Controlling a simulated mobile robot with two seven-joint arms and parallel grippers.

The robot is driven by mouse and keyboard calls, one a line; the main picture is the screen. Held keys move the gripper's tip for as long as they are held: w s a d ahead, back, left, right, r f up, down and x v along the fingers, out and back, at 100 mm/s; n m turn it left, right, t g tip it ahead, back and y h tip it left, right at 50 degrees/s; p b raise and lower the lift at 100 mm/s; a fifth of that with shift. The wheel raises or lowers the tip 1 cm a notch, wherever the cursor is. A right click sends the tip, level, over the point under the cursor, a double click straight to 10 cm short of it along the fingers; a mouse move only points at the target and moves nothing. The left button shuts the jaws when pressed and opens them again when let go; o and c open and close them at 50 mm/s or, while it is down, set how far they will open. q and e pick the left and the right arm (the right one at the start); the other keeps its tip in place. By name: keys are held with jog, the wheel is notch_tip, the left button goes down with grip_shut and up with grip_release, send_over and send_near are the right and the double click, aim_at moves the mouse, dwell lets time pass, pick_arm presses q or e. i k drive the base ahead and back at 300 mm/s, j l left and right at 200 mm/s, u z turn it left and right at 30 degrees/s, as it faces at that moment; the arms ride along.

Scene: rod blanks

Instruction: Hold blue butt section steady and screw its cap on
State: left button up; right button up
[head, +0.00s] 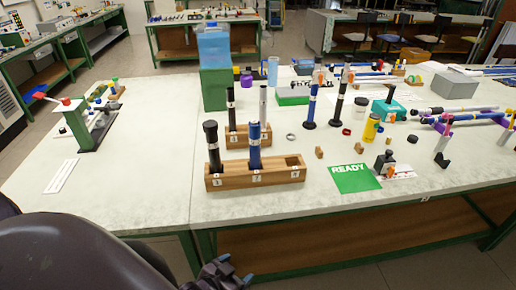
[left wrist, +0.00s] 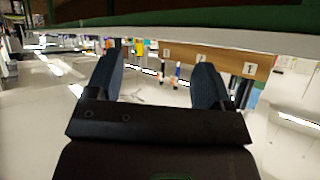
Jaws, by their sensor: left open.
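A blue butt section (head: 254,148) stands upright in the middle slot of the front wooden rack (head: 290,177), with a darker band near its top. I cannot tell which small part is its cap; a dark red ring-like piece (head: 346,131) lies on the table to the right. My left gripper (head: 222,275) is low at the front, below and in front of the table edge, apart from the rack. In the left wrist view its two fingers (left wrist: 158,82) are spread with nothing between them. My right gripper is not in view.
A black rod (head: 213,150) stands in the rack's left slot; the right slot looks empty. Another rack (head: 240,138) stands behind. A blue rod (head: 311,105) and a black rod (head: 338,100) stand at the right. A green READY card (head: 353,181) lies flat.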

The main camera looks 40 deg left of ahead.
aim_at(254, 131)
jog(key=i+l, duration=0.25)
jog(key=i+l+u, duration=0.1)
jog(key=i+l, duration=0.15)
jog(key=l, duration=0.2)
jog(key=i+l, duration=0.25)
jog(key=l, duration=0.15)
jog(key=i+l+u, duration=0.1)
jog(key=i+l, duration=0.15)
jog(key=i+l+u, duration=0.1)
jog(key=i+l, duration=0.15)
jog(key=l, duration=0.25)
jog(key=i+l, duration=0.2)
jog(key=l, duration=0.2)
jog(key=i+l+u, duration=0.1)
jog(key=i+l, duration=0.15)
jog(key=l, duration=0.15)
jog(key=i+l, duration=0.2)
jog(key=l, duration=0.25)
